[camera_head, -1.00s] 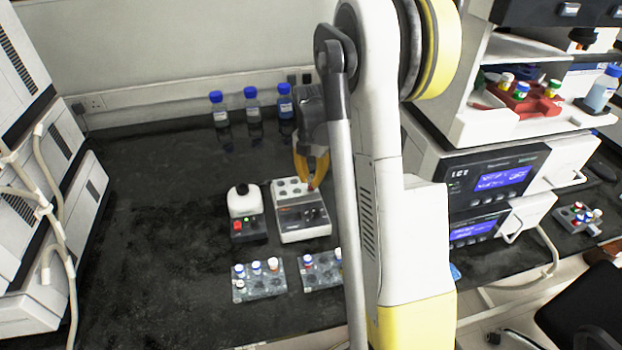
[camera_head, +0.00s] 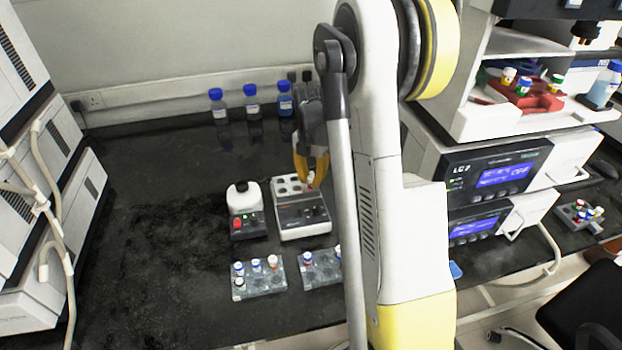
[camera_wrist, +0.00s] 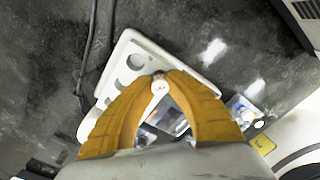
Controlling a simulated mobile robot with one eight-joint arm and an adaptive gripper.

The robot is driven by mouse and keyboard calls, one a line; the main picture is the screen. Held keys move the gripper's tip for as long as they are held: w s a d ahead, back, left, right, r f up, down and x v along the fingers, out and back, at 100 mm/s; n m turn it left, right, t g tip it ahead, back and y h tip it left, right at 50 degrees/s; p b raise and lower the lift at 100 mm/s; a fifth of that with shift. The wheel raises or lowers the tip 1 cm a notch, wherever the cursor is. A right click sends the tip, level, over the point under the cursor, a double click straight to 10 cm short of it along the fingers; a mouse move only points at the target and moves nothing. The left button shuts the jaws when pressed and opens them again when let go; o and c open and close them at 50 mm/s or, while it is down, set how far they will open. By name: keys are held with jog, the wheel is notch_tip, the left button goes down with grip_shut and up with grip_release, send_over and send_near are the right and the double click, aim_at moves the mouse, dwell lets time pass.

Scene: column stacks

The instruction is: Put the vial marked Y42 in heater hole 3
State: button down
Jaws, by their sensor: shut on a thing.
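My gripper (camera_head: 312,168), with its orange fingers, is shut on a small vial (camera_head: 311,180) with a white top. The vial also shows between the fingertips in the wrist view (camera_wrist: 159,87); its marking is too small to read. The heater (camera_head: 303,214) is a white and grey block with round holes in its top. The vial is over the right part of that top, and I cannot tell whether its lower end is in a hole. In the wrist view, open holes of the heater (camera_wrist: 118,65) show to the left of the vial, and the fingers hide part of the block.
A device with a white top (camera_head: 243,198) and a red knob stands just left of the heater. Two clear racks (camera_head: 262,285) (camera_head: 322,272) with capped vials stand in front. Several blue-capped bottles (camera_head: 252,103) stand at the back. The bench at left is clear.

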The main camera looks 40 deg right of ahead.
jog(key=shift+f, duration=0.35)
jog(key=c, duration=1)
grip_release()
jog(key=shift+r, duration=0.15)
jog(key=shift+r+p, duration=1.9)
jog(key=shift+r, duration=1)
